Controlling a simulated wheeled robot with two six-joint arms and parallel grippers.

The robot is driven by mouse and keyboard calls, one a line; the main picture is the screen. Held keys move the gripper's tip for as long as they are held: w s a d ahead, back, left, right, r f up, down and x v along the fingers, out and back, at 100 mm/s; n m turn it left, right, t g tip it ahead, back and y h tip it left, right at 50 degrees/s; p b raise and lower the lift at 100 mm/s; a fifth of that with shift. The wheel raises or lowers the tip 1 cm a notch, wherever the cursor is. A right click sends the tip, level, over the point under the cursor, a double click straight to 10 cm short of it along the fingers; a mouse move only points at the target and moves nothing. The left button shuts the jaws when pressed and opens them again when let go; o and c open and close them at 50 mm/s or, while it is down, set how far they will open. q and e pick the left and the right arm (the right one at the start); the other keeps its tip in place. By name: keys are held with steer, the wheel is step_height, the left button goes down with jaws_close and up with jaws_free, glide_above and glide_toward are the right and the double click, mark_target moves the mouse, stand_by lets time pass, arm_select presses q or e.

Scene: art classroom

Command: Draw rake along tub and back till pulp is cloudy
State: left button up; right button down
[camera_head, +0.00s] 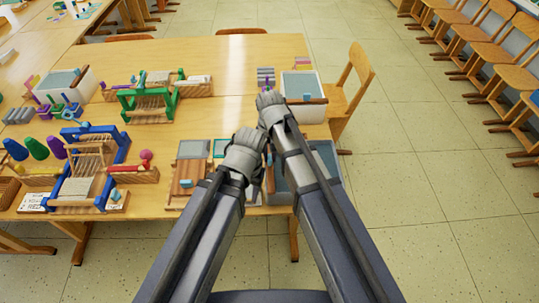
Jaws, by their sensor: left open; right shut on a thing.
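The near tub (327,160), white-rimmed with grey-blue contents, stands at the table's right front corner, largely covered by my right arm. A brown wooden piece (269,180), apparently part of the rake, shows between my two forearms at the tub's left side. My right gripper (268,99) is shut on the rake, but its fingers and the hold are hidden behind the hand. My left gripper (246,138) is open, lower and to the left of the right one; its fingers are hard to make out. How cloudy the pulp is cannot be told.
A similar tub (303,85) stands behind, with a brown bar across it. A wooden board (188,173) lies left of my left gripper. Green (150,98) and blue (92,160) looms fill the left side.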

steer(key=d, duration=2.2)
steer(key=shift+w+d, duration=0.35)
steer(key=shift+w, duration=0.05)
steer(key=c, duration=0.8)
jaws_free()
steer(key=shift+d, duration=0.15)
steer(key=shift+c, duration=0.2)
steer(key=shift+r, duration=0.1)
step_height(320, 180, up, 8)
steer(key=p, duration=0.8)
steer(key=shift+f, duration=0.2)
